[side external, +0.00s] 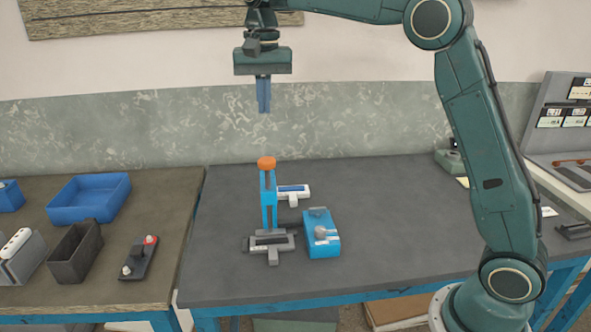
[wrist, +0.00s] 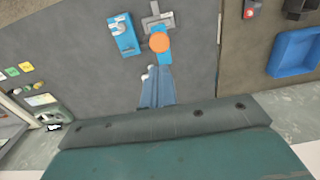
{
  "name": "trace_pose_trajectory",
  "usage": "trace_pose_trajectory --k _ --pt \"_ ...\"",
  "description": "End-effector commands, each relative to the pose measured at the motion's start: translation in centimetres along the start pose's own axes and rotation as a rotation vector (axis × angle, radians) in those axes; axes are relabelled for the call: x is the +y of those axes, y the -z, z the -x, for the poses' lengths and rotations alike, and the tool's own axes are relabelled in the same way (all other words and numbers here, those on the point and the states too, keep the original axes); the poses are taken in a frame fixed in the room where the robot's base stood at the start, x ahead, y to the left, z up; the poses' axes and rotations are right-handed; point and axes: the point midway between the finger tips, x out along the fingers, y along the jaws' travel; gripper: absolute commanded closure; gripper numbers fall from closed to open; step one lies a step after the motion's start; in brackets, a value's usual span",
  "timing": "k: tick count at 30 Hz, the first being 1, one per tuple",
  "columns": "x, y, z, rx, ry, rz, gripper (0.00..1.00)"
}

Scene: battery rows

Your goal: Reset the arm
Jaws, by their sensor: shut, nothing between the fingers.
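My gripper (side external: 263,112) hangs high above the dark table in the side view, pointing down. Its blue fingers are shut with nothing between them. In the wrist view the closed fingers (wrist: 154,72) show over the table. Below it stands a blue upright post with an orange knob (side external: 266,162), on a grey base (side external: 270,243); the knob also shows in the wrist view (wrist: 159,42). My gripper is well clear of the knob.
A blue device (side external: 321,238) and a white-and-blue part (side external: 293,191) sit beside the post. Blue tray (side external: 90,198), dark bin (side external: 73,255) and a small panel with red and white knobs (side external: 139,260) are on the left bench. The dark table's front left is clear.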

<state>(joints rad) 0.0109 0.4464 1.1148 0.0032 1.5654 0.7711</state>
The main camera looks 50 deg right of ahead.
Motion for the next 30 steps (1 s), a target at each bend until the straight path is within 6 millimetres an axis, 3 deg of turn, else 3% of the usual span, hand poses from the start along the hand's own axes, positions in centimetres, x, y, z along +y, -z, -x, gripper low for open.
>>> trace_pose_trajectory --k 17,23,30 --pt "0.3 -0.3 0.3 0.006 0.005 0.011 1.00" --pt "1.7 -1.8 1.4 0.030 0.027 0.063 1.00" --pt "4.8 -5.1 2.8 0.083 0.068 0.173 1.00"
